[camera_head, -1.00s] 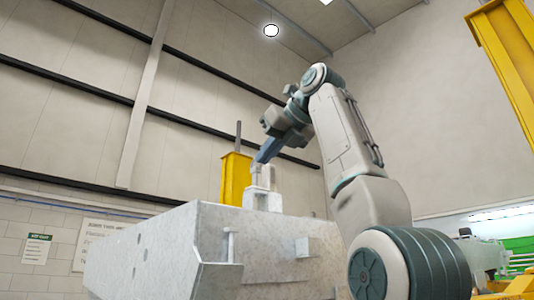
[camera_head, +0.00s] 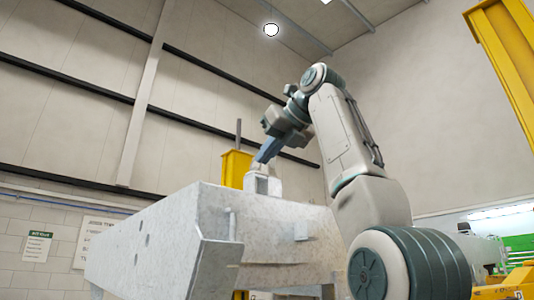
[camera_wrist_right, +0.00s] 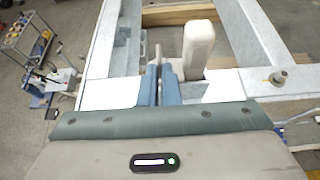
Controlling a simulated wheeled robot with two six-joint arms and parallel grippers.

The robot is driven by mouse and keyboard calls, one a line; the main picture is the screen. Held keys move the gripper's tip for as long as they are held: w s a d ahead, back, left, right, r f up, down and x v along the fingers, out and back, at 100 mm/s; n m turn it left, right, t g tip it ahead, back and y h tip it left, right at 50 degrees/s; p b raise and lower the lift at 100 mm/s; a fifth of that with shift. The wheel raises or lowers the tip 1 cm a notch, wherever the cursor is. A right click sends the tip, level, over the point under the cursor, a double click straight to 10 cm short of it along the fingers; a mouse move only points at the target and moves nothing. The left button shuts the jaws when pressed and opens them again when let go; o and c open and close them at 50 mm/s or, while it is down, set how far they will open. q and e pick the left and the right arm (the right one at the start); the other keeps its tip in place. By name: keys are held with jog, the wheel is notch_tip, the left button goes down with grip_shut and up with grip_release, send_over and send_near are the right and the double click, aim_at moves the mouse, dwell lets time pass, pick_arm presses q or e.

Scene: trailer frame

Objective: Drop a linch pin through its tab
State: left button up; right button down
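The galvanised trailer frame (camera_head: 190,235) fills the lower middle of the head view. My right gripper (camera_head: 262,158) reaches down from the right to a small light bracket (camera_head: 263,183) on top of the frame. In the right wrist view its blue fingers (camera_wrist_right: 159,84) stand close together. A thin grey piece, apparently the linch pin (camera_wrist_right: 157,53), shows between and just beyond them. Its lower end is hidden, so I cannot tell whether it sits in the tab's hole. A pale upright post (camera_wrist_right: 198,45) stands just right of the fingers. My left gripper is not in view.
A yellow column (camera_head: 235,168) stands behind the frame, and another yellow beam (camera_head: 505,60) is at the upper right. A stud with a nut (camera_wrist_right: 278,77) stands on the right rail. A tool cart (camera_wrist_right: 28,40) stands at the left of the wrist view.

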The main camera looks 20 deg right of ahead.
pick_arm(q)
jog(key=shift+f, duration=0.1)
pick_arm(e)
jog(key=c, duration=1.6)
grip_release()
jog(key=shift+f, duration=0.1)
jog(key=shift+o, duration=0.2)
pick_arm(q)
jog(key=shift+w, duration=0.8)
pick_arm(e)
jog(key=v, duration=1)
jog(key=shift+s, duration=0.3)
jog(key=shift+d, duration=0.15)
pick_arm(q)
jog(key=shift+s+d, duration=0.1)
